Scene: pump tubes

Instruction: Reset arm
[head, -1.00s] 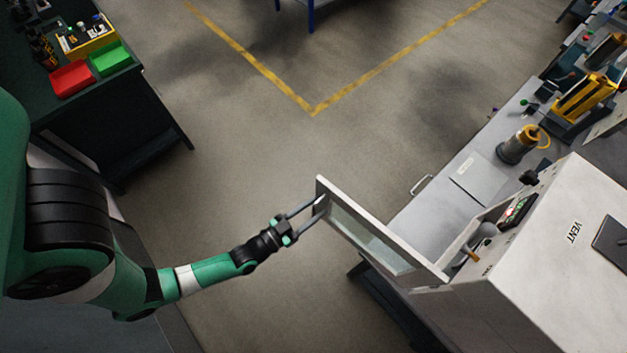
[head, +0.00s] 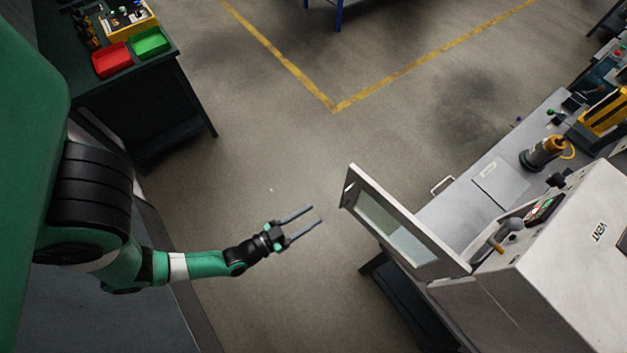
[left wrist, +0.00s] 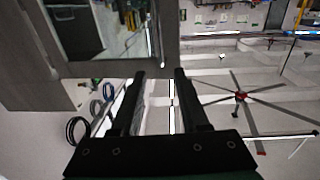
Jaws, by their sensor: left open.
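My left gripper (head: 317,214) is open and empty in the head view. It is held above the floor, to the left of the open door (head: 393,222) of the white cabinet marked VENT (head: 560,255), with a clear gap between the fingertips and the door frame. In the left wrist view the two dark fingers (left wrist: 159,74) stand apart with nothing between them. The door's frame and window show beyond them at the upper left (left wrist: 113,68). My right gripper is in neither view.
A dark table (head: 170,110) with a red bin (head: 111,60) and a green bin (head: 150,42) stands at the upper left. The floor (head: 290,150) between is clear.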

